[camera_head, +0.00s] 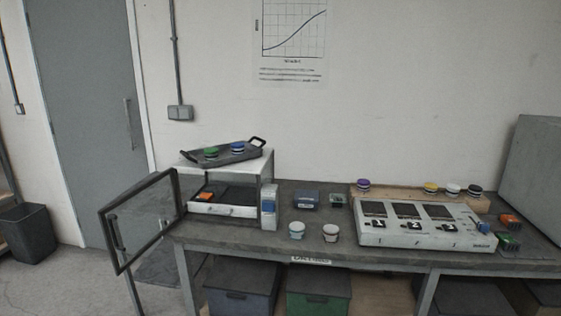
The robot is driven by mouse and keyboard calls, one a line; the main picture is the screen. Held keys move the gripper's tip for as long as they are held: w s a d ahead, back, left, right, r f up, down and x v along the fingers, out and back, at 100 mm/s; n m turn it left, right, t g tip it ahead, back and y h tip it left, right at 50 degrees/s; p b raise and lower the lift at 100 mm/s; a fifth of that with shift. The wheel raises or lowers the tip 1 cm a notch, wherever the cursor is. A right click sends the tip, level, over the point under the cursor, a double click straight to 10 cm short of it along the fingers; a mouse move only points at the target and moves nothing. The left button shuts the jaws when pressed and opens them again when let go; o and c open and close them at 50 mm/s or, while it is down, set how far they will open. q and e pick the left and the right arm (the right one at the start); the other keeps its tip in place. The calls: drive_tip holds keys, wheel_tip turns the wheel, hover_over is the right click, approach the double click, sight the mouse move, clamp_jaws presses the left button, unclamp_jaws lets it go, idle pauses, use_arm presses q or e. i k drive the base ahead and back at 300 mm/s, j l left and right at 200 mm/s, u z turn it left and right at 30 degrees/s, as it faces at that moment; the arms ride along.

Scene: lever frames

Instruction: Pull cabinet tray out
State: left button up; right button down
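A small cabinet (268,168) stands at the left end of the grey workbench. Its dark-framed glass door (177,188) is swung open to the left and has a dark handle. Inside, low down, is a tray with a pale front (222,210) that has a small knob or handle in its middle. A dark item and an orange item (206,196) lie on this tray. The tray front looks about level with the cabinet's front; how far it is out is hard to tell. Neither of my grippers shows.
A dark handled tray (185,156) with green and blue round pieces sits on the cabinet. A blue-and-white box (269,205) stands beside the cabinet's right front. Two pale cups (297,230) and a numbered panel (400,237) are farther right. The open door sticks out past the bench edge.

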sight(230, 199)
drive_tip(key=i+j+z, duration=0.1)
drive_tip(key=i+j, duration=0.35)
drive_tip(key=i+j+z, duration=0.1)
drive_tip(key=j, duration=0.4)
drive_tip(key=i+j+z, duration=0.1)
drive_tip(key=j, duration=0.45)
drive_tip(key=i+j+z, duration=0.1)
drive_tip(key=j, duration=0.4)
drive_tip(key=i+j+z, duration=0.1)
drive_tip(key=j, duration=0.45)
drive_tip(key=i+j+z, duration=0.1)
drive_tip(key=j, duration=0.45)
drive_tip(key=k+j+z, duration=0.1)
drive_tip(key=k+j, duration=0.2)
drive_tip(key=j, duration=0.25)
drive_tip(key=k+j+z, duration=0.1)
drive_tip(key=k+j, duration=0.25)
drive_tip(key=j, duration=0.15)
